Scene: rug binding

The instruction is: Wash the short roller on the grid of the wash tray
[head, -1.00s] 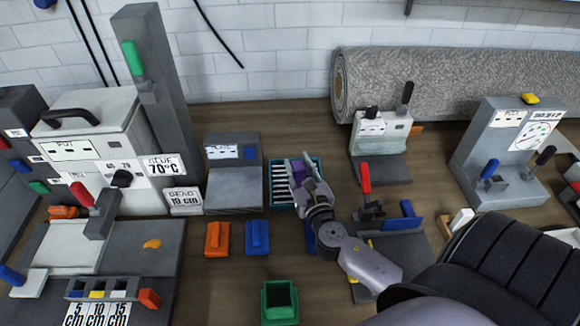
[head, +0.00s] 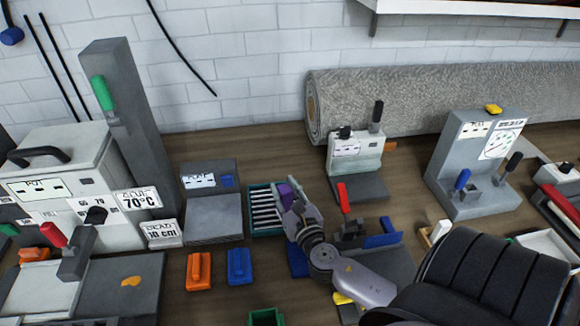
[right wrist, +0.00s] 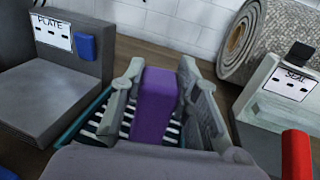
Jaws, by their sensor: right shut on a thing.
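The wash tray (head: 264,212) is a teal-rimmed tray with a grid of white bars, right of the plate stand in the head view. In the right wrist view the tray (right wrist: 92,118) shows beneath the fingers. My right gripper (head: 291,202) is shut on a purple block-like piece (right wrist: 154,105), which looks like the handle of the short roller, and holds it over the right side of the grid. The roller's lower end is hidden, so I cannot tell whether it touches the bars. My left gripper is not in view.
The grey plate stand (head: 213,215) stands left of the tray and the seal stand (head: 357,160) to its right. Orange (head: 199,271) and blue (head: 239,266) blocks lie in front. A rolled rug (head: 430,95) lies along the wall.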

